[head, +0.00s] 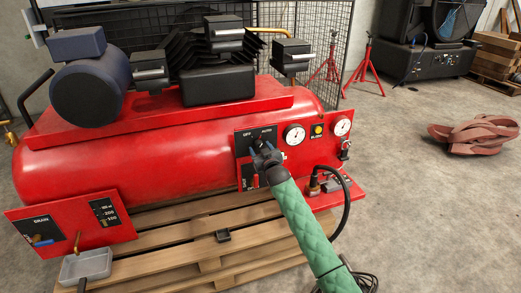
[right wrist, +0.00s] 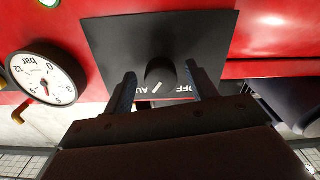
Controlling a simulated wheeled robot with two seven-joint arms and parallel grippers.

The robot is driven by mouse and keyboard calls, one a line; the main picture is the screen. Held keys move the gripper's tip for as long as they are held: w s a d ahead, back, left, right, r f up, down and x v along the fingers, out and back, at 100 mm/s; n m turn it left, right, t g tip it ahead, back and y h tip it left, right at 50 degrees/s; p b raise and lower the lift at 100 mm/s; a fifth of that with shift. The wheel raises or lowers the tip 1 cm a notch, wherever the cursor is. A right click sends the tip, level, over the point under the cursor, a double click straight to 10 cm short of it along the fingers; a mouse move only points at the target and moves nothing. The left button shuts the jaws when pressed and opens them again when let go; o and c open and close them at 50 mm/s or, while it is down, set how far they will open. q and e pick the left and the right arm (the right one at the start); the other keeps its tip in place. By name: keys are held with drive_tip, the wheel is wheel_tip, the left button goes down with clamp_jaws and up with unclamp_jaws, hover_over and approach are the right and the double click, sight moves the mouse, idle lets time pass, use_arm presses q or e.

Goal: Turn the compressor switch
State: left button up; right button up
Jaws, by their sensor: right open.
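The compressor switch is a dark round knob (right wrist: 160,72) on a black plate (right wrist: 205,32) marked OFF and AUTO, on the red compressor's (head: 130,160) front panel. My right gripper (head: 262,148) is at this plate, its arm coming up from the bottom right in a green sleeve. In the right wrist view its two blue-grey fingers are apart, one on each side of the knob. A gap shows between the knob and each finger. In the head view the gripper largely covers the knob. My left gripper is not in view.
A pressure gauge (head: 294,135) is right of the switch plate, with a yellow button (head: 318,130) and a second gauge (head: 342,126) beyond. A black hose (head: 347,205) loops below the panel. The compressor stands on a wooden pallet (head: 190,225). Red jack stands (head: 368,66) are behind.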

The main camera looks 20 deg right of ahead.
drive_tip(key=shift+w, duration=0.15)
drive_tip(key=c, duration=1)
